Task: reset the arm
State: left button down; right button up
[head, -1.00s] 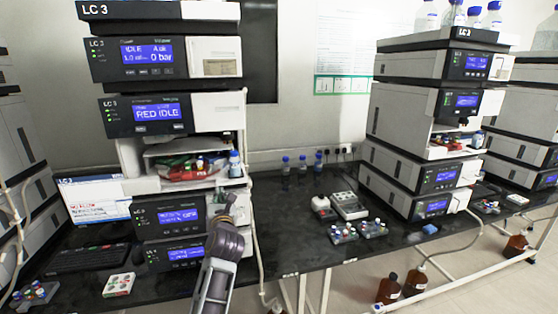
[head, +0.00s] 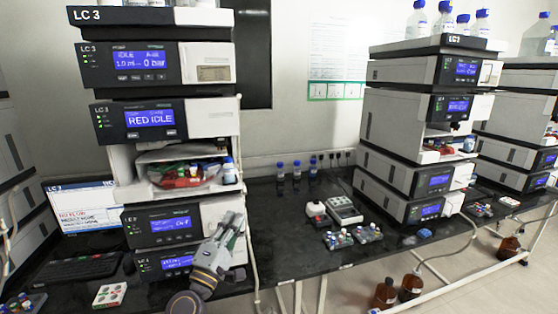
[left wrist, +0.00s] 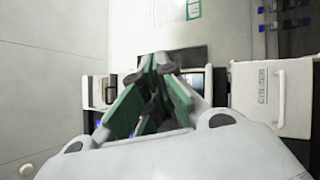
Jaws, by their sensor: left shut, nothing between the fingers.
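My left gripper (head: 234,222) is in the head view, in front of the lower modules of the near LC 3 stack (head: 168,122). Its arm comes up from the bottom of the picture. In the left wrist view its green-padded fingers (left wrist: 156,66) meet at the tips, with nothing between them. The near stack's screens read IDLE and RED IDLE. An open bay in this stack holds red and green items (head: 188,174) and a small blue-capped bottle (head: 229,170). My right gripper is not in view.
A second stack (head: 425,125) stands to the right with blue-capped bottles (head: 444,20) on top. Vial racks (head: 352,238) and a grey device (head: 343,209) lie on the black bench (head: 285,240). Brown bottles (head: 386,292) stand on the floor. A monitor (head: 78,208) is at left.

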pick_arm(q)
jog(key=s+d+f+m+g, duration=0.2)
jog(key=s+f+m+g, duration=0.4)
jog(key=f, duration=0.4)
jog(key=s+d+f+m+g, duration=0.2)
jog(key=s+f+m+g, duration=0.3)
jog(key=f+m, duration=0.3)
jog(key=s+a+f+m+g+y, duration=0.2)
jog(key=s+a+f+g+y, duration=0.55)
jog(key=s+a+f, duration=0.8)
jog(key=s+d+f, duration=0.1)
jog(key=s+f, duration=0.1)
jog(key=f, duration=1.4)
jog(key=s+f, duration=0.2)
jog(key=f, duration=1.3)
jog(key=s+a+f+g, duration=0.1)
jog(key=s+a+f, duration=0.1)
jog(key=s+f, duration=0.8)
jog(key=s+a+f+g, duration=0.1)
jog(key=s+a+f, duration=0.1)
jog(key=s+f, duration=0.8)
jog(key=shift+s+a, duration=0.25)
jog(key=shift+s, duration=0.6)
jog(key=shift+w+f+m, duration=0.1)
jog(key=shift+w+m, duration=0.1)
jog(key=shift+m, duration=0.1)
